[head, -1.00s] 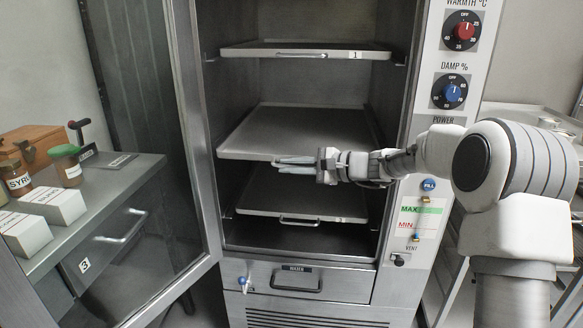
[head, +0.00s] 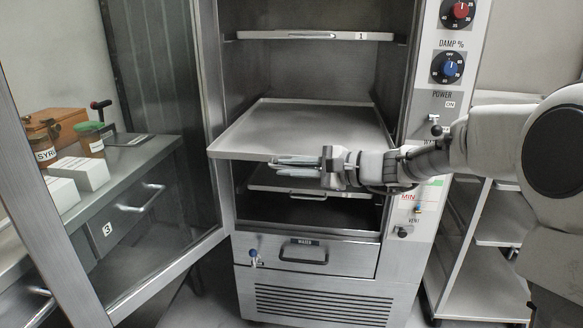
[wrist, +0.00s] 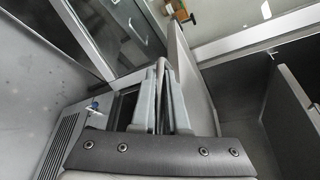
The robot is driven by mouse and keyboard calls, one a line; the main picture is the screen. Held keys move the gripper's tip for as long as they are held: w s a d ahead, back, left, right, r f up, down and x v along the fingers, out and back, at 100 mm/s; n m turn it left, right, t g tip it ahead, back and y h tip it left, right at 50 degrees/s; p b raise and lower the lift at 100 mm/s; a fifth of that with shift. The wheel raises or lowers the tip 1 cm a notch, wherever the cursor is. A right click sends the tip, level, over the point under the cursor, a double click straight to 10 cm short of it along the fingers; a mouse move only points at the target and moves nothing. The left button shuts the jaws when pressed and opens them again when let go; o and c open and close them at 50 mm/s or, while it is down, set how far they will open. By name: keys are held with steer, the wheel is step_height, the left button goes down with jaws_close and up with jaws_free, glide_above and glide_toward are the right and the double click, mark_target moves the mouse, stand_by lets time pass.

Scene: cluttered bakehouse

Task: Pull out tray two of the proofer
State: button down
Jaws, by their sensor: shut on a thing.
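The proofer (head: 225,75) stands open with trays on its shelves. Its middle tray, tray two (head: 305,130), lies between the tray marked 1 and a lower tray. It is flat and bare, and it juts out toward me past the trays above and below. Its number is not visible behind my gripper. My gripper (head: 276,166) is at the tray's front edge, shut on its handle, which the fingers mostly hide. In the wrist view the fingers (wrist: 166,88) close at the handle beside the tray's edge (wrist: 197,85).
The tray marked 1 (head: 290,35) is above and a lower tray (head: 290,182) below, both inside. The glass door (head: 150,215) stands open at left, before a counter (head: 140,157) with jars and boxes. A drawer marked WATER (head: 270,255) is underneath. A rack (head: 470,250) stands at right.

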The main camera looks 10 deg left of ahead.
steer(key=shift+s, duration=0.8)
steer(key=c, duration=1.2)
jaws_free()
steer(key=shift+d, duration=0.1)
steer(key=p+v, duration=0.3)
steer(key=v, duration=1.4)
steer(key=shift+p, duration=0.3)
steer(key=shift+s, duration=0.15)
